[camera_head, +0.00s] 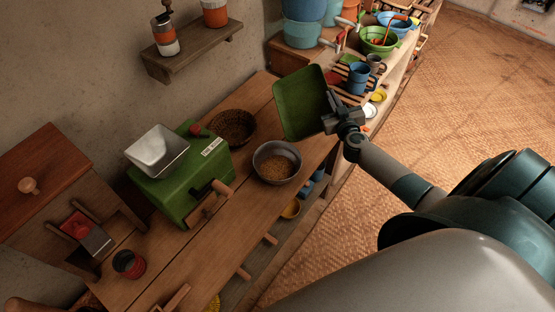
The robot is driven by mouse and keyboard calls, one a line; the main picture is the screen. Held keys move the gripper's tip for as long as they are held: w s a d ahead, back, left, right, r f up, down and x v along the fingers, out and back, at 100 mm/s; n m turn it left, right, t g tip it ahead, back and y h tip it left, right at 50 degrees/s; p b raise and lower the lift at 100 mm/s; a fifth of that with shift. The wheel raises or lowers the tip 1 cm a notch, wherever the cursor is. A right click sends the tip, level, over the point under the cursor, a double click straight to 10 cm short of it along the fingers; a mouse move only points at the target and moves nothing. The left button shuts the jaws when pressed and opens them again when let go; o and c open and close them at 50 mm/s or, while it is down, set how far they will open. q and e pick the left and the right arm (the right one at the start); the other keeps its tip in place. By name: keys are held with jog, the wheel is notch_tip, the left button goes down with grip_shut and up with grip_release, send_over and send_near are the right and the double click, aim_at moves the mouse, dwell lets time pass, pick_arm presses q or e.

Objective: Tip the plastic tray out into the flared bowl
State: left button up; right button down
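The green plastic tray (300,103) is tilted steeply, its inner face showing and looking bare. My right gripper (333,119) is shut on the tray's right edge and holds it up beyond the flared bowl. The flared bowl (290,151) is grey metal and stands upright on the wooden bench, with brown grain-like bits in it. The tray's lower edge is just behind the bowl in the picture; I cannot tell the gap between them. My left gripper is not in view.
A green mill (175,190) with a metal hopper stands left of the bowl. A dark woven basket (233,127) sits behind it. A red and black cup (128,264) is at the front left. Blue pots (359,78) and a green basin (379,41) stand farther back.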

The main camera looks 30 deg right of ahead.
jog(key=shift+w+d+f+m+g+y+b, duration=0.25)
jog(key=shift+d+f+m+g+y+b, duration=0.4)
jog(key=shift+d+f, duration=1.35)
jog(key=shift+w+d+f+m+g+y+b, duration=0.2)
jog(key=shift+d+f+m+b, duration=0.85)
jog(key=shift+f, duration=1.85)
jog(key=shift+w+d+f+m+g+y+b, duration=0.4)
jog(key=shift+d+f+m+b, duration=0.25)
jog(key=shift+d+f, duration=1.4)
jog(key=shift+s+a+f, duration=0.1)
jog(key=shift+a+f, duration=0.3)
jog(key=shift+a, duration=0.05)
jog(key=shift+d+r, duration=0.1)
